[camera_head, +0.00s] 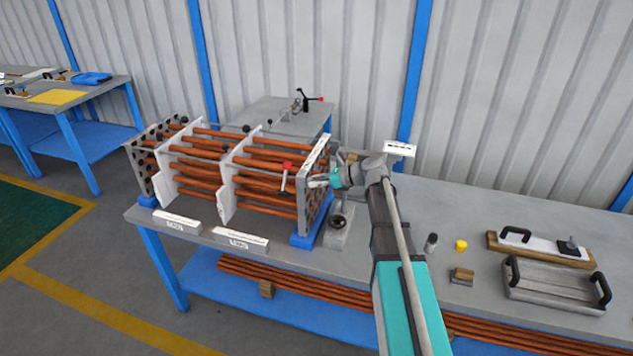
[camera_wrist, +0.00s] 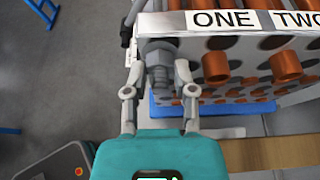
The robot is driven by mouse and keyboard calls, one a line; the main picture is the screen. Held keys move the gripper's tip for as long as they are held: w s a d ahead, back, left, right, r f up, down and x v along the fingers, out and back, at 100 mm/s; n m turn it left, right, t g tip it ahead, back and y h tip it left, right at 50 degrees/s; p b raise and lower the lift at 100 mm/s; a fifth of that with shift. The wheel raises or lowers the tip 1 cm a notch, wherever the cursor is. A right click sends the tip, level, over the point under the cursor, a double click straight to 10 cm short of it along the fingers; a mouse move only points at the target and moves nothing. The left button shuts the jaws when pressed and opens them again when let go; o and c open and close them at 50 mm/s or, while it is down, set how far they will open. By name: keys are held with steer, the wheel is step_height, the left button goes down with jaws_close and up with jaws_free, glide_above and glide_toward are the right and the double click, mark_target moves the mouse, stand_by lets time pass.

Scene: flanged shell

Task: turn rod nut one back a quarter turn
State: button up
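In the wrist view a grey rod nut (camera_wrist: 160,58) sits on a threaded rod end at the left of the end plate, just left of and below the label ONE (camera_wrist: 222,20). My gripper (camera_wrist: 160,72) has one finger on each side of this nut. The fingertips look very close to its sides, but I cannot tell whether they press on it. In the head view my gripper (camera_head: 322,181) is at the right end plate (camera_head: 313,195) of the flanged shell's tube bundle, and the nut is hidden there.
Copper tubes (camera_head: 270,180) run between white baffle plates on the bench. A red-knobbed handle (camera_head: 286,166) stands near my gripper. A grey block with a round dark part (camera_head: 338,222) is just below it. A tray (camera_head: 552,285) and a yellow cap (camera_head: 461,245) lie to the right.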

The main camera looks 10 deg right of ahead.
jaws_close()
steer(key=shift+n, duration=0.3)
steer(key=shift+s+a+f+n+t+b, duration=0.1)
steer(key=shift+n+t+b, duration=1.2)
steer(key=shift+n, duration=0.95)
steer(key=shift+s+f+n+t+b, duration=0.1)
steer(key=shift+n+t+b, duration=1.2)
steer(key=shift+n, duration=0.9)
steer(key=shift+a+f+n+t+b, duration=0.1)
steer(key=shift+n+t+b, duration=1.2)
steer(key=shift+n, duration=0.95)
